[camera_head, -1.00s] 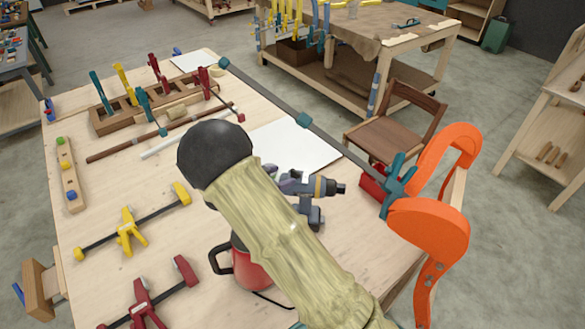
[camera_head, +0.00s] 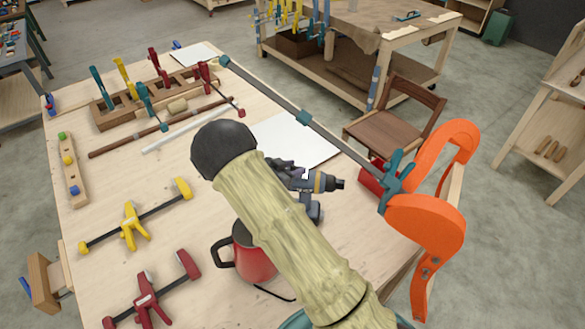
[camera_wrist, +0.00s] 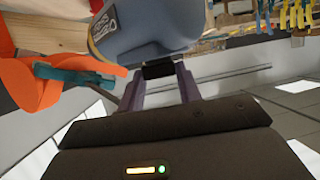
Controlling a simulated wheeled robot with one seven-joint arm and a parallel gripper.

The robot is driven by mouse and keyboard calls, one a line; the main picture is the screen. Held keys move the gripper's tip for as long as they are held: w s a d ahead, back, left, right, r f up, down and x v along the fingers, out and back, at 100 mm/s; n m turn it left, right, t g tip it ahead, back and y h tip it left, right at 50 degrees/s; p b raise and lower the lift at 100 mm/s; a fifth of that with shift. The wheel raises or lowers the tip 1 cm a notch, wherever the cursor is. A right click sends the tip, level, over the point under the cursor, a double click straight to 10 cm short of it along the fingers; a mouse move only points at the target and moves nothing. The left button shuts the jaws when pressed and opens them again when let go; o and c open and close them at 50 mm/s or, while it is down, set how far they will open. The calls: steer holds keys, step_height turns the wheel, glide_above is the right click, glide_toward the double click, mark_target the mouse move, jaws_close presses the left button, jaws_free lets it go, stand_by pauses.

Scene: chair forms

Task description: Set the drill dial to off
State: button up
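The drill (camera_head: 328,183) lies on the workbench beside the white sheet, its dark tip pointing right in the head view. It has a blue-grey body and a yellow band. In the wrist view the blue-grey drill body (camera_wrist: 150,30) fills the top middle, with a printed label on it. My gripper (camera_wrist: 159,74) is at the drill. Its two purple-grey fingers stand apart, with a black part between their tips. I cannot tell whether this part is the dial or whether the fingers press on it. The dial setting is not readable. My arm hides part of the drill in the head view.
A red mug (camera_head: 252,262) stands close to my arm. An orange chair form (camera_head: 430,215) with a teal clamp (camera_head: 397,180) is at the bench's right edge. Yellow (camera_head: 132,228) and red clamps (camera_head: 150,300) lie at left. A wooden chair (camera_head: 393,125) stands behind.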

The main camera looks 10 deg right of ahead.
steer(key=shift+f+n+t+y+b, duration=0.1)
steer(key=shift+n+t+y+b, duration=0.25)
steer(key=shift+b, duration=0.2)
steer(key=n+t+y+b, duration=0.1)
steer(key=b, duration=0.1)
steer(key=n+t+y+b, duration=0.1)
steer(key=b, duration=0.1)
steer(key=n+t+y+b, duration=0.1)
steer(key=n+b, duration=0.1)
steer(key=b, duration=0.1)
steer(key=shift+s+d+f+y, duration=0.15)
steer(key=shift+d+f+y, duration=0.1)
steer(key=n+t+y+b, duration=0.1)
steer(key=b, duration=0.2)
steer(key=shift+d+r+n+y, duration=0.1)
steer(key=shift+r+n+y, duration=0.05)
steer(key=shift+n+y, duration=0.25)
steer(key=shift+r+n+y+b, duration=0.15)
steer(key=shift+n+y+b, duration=0.35)
steer(key=shift+b, duration=0.25)
steer(key=shift+r+t, duration=0.1)
steer(key=shift+t, duration=0.15)
steer(key=o, duration=1)
